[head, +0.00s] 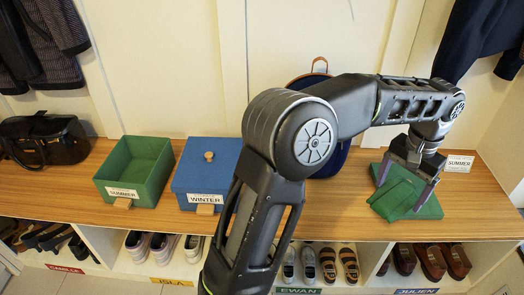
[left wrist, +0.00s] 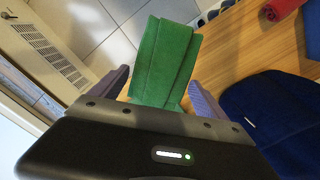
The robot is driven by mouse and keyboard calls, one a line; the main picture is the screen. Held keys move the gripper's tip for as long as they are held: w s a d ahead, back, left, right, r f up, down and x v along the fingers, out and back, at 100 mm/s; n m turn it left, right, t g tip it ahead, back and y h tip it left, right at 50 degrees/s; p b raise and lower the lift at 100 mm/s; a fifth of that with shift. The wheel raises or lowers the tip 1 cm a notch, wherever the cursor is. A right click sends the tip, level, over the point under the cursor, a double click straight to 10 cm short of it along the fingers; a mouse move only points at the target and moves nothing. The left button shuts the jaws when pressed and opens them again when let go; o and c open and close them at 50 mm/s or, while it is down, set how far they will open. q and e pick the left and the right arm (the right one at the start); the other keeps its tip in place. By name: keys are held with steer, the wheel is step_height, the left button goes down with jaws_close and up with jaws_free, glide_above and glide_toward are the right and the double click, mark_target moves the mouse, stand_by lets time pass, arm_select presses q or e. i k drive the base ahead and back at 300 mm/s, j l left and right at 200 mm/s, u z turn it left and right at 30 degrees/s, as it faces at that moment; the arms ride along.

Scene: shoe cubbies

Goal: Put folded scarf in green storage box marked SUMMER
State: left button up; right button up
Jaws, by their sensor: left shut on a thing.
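The green storage box (head: 135,172) stands open on the wooden bench at the left, with a SUMMER label (head: 122,192) and a small wooden pull on its front; its visible inside looks empty. My left gripper (head: 406,186) is at the right end of the bench, far from the box, shut on the green folded scarf (head: 398,196). The scarf lies over or just above a darker flat green piece (head: 432,208); I cannot tell if they touch. In the left wrist view the scarf (left wrist: 165,58) shows between the two fingers. My right gripper is out of view.
A blue closed WINTER box (head: 205,172) stands right of the green box. A black bag (head: 45,138) is at far left. A blue bag (head: 330,165) stands behind my arm. A SUMMER card (head: 460,163) is at the right. Shoe cubbies lie below; bench between is mostly clear.

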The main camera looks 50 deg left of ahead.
mark_target(142, 180)
steer(key=j+u, duration=0.35)
steer(key=j, duration=0.25)
steer(key=j+u, duration=0.35)
steer(key=j, duration=0.25)
steer(key=i+j+u, duration=0.15)
steer(key=j+u, duration=0.15)
steer(key=j, duration=0.25)
